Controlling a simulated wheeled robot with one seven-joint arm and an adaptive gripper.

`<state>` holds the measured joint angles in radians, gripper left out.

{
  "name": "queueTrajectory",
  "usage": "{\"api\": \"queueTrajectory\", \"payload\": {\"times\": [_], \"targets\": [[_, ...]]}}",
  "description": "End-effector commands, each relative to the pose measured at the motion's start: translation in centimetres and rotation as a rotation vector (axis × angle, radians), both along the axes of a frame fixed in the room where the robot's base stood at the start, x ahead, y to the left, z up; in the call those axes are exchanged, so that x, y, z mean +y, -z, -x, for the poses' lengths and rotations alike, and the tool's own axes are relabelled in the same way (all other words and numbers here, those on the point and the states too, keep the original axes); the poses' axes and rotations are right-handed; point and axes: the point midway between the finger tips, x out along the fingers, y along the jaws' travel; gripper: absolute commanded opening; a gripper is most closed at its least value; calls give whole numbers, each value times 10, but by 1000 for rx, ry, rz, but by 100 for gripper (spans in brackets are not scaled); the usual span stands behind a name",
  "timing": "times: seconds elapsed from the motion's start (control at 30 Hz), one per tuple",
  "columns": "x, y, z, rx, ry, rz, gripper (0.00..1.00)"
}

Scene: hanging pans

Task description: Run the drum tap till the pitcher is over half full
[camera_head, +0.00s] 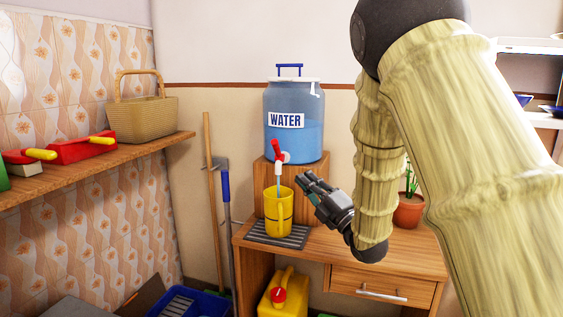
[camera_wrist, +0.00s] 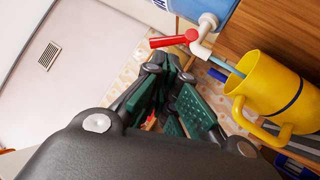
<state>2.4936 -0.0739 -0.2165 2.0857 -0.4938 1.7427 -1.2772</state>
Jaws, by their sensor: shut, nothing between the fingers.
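A blue water drum (camera_head: 294,122) labelled WATER stands on a wooden block (camera_head: 262,180); its water line shows partway up the wall. Its white tap (camera_head: 283,157) has a red lever (camera_head: 276,149), tilted upward in the head view. A pale blue stream (camera_head: 279,183) runs from the spout into the yellow pitcher (camera_head: 278,214), which stands on a dark drip grate (camera_head: 276,236). The wrist view shows the red lever (camera_wrist: 174,40), the stream and the pitcher (camera_wrist: 270,88); the level inside is not visible. My gripper (camera_head: 308,184) is shut and empty, right of the pitcher and apart from it.
The wooden table (camera_head: 320,244) has a drawer and bears a potted plant (camera_head: 409,207) behind my arm. A yellow jerrycan (camera_head: 284,295) sits below. A broom handle (camera_head: 212,190) leans at left, near a shelf with a basket (camera_head: 143,118).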

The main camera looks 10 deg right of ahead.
Motion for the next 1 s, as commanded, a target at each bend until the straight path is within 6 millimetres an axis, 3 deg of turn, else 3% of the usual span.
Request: {"api": "queueTrajectory", "payload": {"times": [0.2,0.47,0.67,1.0], "targets": [[-15,7,9,-120,70,295,0],[-20,8,11,-174,96,413,0],[-8,1,-4,-175,95,412,0],[22,-19,-47,-175,95,410,0]]}}
